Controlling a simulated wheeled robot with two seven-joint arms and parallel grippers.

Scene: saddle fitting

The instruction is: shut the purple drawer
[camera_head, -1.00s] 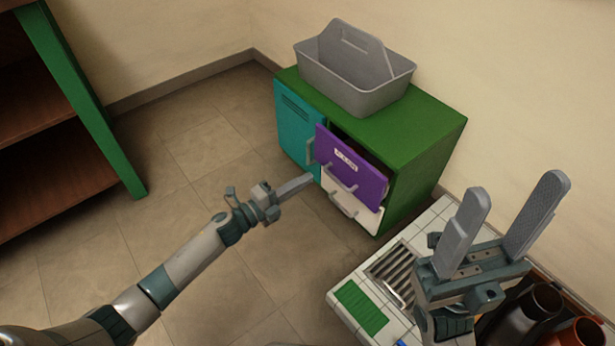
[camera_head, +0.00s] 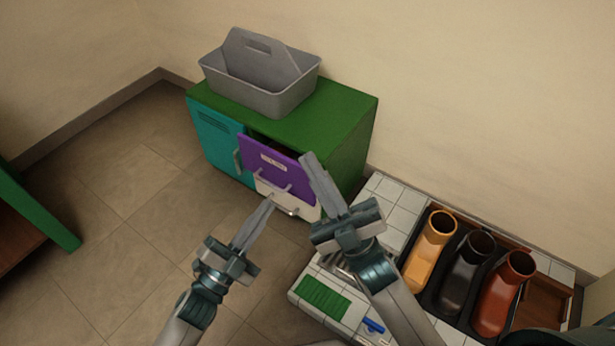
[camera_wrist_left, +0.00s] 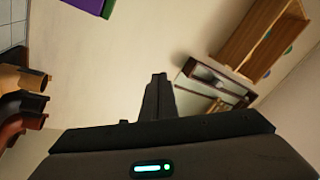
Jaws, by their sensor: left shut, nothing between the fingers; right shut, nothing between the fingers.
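The purple drawer (camera_head: 262,158) with a white label and a grey handle stands out from the front of the green cabinet (camera_head: 345,125). A dark gap shows above its front. A white drawer front (camera_head: 300,208) with a handle lies below it. My left gripper (camera_head: 268,203) is shut and empty, its tips in front of and below the purple drawer in the picture. My right gripper (camera_head: 308,158) is shut and empty, its tips overlapping the right edge of the purple front; I cannot tell if they touch. The left wrist view shows the left fingers (camera_wrist_left: 158,78) together.
A grey caddy (camera_head: 260,90) stands on the cabinet. A teal door (camera_head: 215,140) is left of the drawers.

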